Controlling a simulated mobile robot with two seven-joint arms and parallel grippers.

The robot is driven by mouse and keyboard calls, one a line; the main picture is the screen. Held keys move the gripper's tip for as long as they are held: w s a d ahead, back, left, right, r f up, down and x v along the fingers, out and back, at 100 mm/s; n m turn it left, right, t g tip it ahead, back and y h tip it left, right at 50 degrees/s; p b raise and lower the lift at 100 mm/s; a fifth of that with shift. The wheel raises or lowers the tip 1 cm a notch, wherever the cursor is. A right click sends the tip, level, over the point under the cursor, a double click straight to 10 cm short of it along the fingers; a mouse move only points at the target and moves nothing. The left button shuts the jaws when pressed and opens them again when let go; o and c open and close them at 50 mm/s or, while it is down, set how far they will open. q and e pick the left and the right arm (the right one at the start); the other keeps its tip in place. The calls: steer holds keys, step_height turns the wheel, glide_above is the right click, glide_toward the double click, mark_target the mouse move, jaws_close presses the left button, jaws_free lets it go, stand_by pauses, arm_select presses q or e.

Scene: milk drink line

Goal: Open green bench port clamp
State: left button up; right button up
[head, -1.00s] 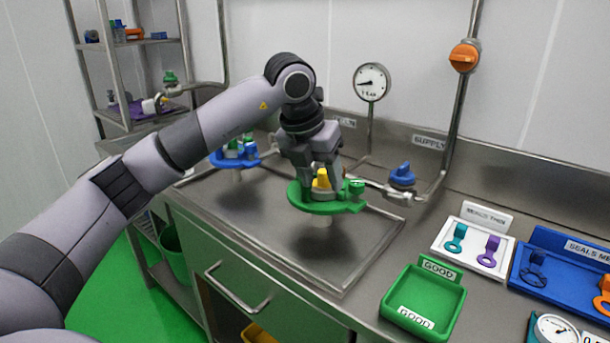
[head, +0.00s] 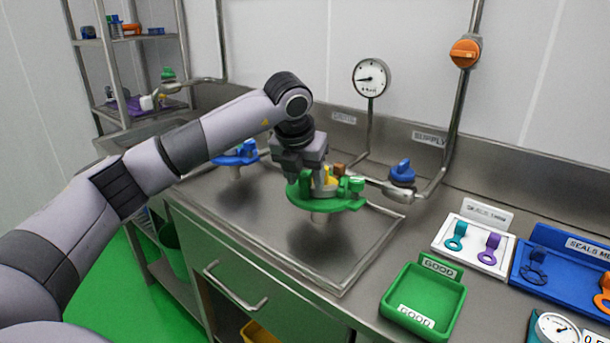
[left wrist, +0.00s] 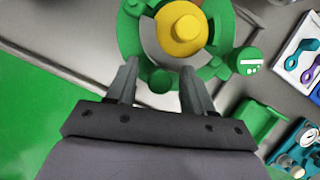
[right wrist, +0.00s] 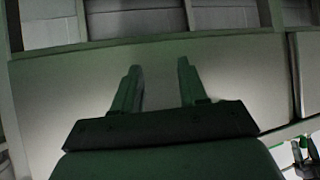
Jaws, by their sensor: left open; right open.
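The green bench port clamp (head: 338,206) is a ring-shaped green piece over the steel bench tray, with a yellow knob (head: 331,177) in its middle and a green knob (head: 356,184) at its right. In the left wrist view the green ring (left wrist: 222,22) curves around the yellow knob (left wrist: 180,28). My left gripper (left wrist: 159,72) is open, its fingers apart at the ring's near side with a small green part between them. In the head view it partly hides the clamp's back left. My right gripper (right wrist: 157,75) is open and empty in front of a plain panel.
A blue valve handle (head: 402,172) and pipe stand right of the clamp. A blue port (head: 236,157) sits behind left. A green GOOD bin (head: 446,310), a white seal tray (head: 442,246) and a blue tray (head: 540,292) lie at right. A pressure gauge (head: 371,77) stands behind.

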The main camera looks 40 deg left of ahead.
arm_select(q)
steer(key=shift+c, duration=0.3)
jaws_close()
